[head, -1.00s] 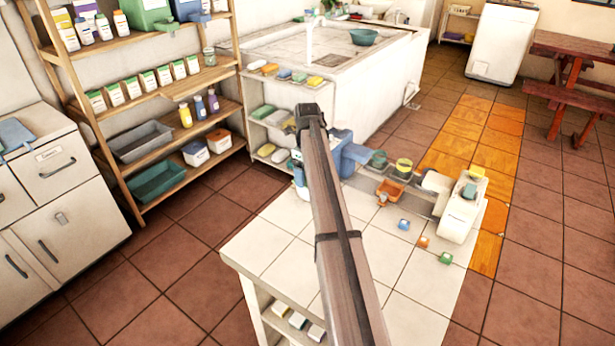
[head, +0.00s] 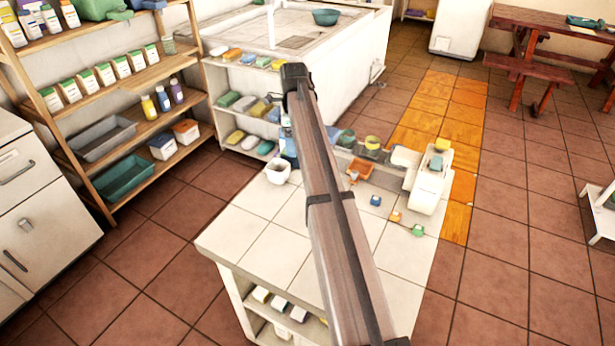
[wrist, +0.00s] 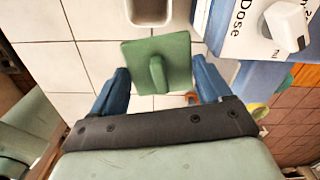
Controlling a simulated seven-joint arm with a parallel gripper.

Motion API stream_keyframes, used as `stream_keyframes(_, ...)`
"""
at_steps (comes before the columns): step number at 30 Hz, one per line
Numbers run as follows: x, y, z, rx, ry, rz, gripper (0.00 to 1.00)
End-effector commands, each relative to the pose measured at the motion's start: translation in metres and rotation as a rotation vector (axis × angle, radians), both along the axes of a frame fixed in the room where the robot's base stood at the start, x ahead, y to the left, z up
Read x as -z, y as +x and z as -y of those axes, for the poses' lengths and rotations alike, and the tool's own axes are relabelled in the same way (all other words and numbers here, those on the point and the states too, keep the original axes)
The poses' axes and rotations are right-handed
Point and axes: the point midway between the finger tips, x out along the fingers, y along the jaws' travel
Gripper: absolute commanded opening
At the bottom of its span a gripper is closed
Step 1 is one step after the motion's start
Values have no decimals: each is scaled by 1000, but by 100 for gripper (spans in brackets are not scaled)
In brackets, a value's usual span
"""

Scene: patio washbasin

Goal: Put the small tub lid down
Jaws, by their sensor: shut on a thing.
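The small tub lid (wrist: 158,64) is a green square plate with a raised grip, seen in the wrist view. My gripper (wrist: 160,73) is shut on it, a blue finger at each side edge. The lid is above the white tiled top; its exact height is hard to judge. A small white tub (wrist: 150,10) stands just beyond the lid, cut off by the top edge; its opening is uncovered. A white tub also shows in the head view (head: 278,171), left of my arm. The lid and my fingers are hidden in the head view.
The tiled counter (head: 255,240) has bare room at its front left. A blue-and-white labelled pack (wrist: 240,30) is beside the tub.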

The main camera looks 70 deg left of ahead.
Motion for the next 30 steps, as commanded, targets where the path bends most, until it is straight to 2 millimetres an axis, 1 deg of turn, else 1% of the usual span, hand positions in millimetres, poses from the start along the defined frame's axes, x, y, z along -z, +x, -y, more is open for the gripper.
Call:
stream_keyframes(1,7,11,9,-33,-2,-1,49)
stream_keyframes(3,13,24,14,-84,2,-1,49)
stream_keyframes(6,20,38,19,-141,8,0,49)
stream_keyframes(9,25,47,22,-175,11,0,49)
stream_keyframes(14,39,50,23,-192,11,0,49)
stream_keyframes(22,80,50,23,-191,12,0,49)
stream_keyframes(30,102,50,22,-190,12,0,49)
